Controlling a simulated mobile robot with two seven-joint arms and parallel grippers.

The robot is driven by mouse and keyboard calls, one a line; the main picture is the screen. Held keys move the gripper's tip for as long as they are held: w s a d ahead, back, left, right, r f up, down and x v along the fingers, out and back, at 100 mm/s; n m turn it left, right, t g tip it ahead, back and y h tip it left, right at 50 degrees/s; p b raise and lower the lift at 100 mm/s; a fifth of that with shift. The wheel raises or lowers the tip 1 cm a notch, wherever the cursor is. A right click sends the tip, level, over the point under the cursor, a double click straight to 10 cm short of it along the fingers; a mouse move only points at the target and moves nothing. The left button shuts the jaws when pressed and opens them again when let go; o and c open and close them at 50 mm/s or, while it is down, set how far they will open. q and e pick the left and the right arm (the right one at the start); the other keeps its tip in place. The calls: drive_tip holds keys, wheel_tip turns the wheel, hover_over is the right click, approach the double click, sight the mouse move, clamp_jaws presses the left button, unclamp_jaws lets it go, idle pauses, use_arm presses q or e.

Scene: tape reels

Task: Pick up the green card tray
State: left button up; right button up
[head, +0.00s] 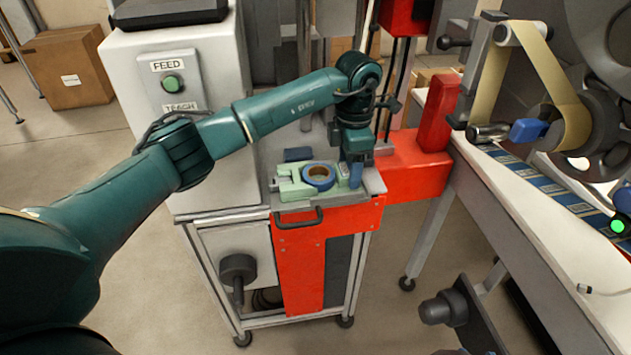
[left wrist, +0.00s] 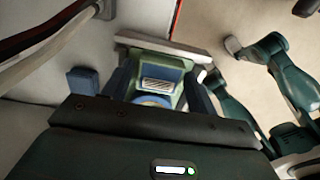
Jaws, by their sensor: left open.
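The green card tray (head: 291,190) lies on the small grey cart top, with a blue ring around a tan core (head: 318,177) on it. My left gripper (head: 355,178) points down at the tray's right end. In the left wrist view, its blue fingers (left wrist: 161,90) are apart on either side of the green tray (left wrist: 170,63), which has a pale ribbed patch. I cannot tell whether the fingers touch the tray. My right gripper does not show clearly in either view.
A small dark blue block (head: 298,154) lies behind the tray; it also shows in the left wrist view (left wrist: 83,80). The white FEED cabinet (head: 180,60) stands left of it. A red column (head: 437,112) and a reel machine with a white table (head: 530,215) stand to the right.

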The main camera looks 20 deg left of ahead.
use_arm(q)
drive_tip(key=shift+c, duration=0.4)
drive_tip(key=c, duration=0.7)
drive_tip(key=shift+c, duration=0.4)
drive_tip(key=shift+r, duration=0.15)
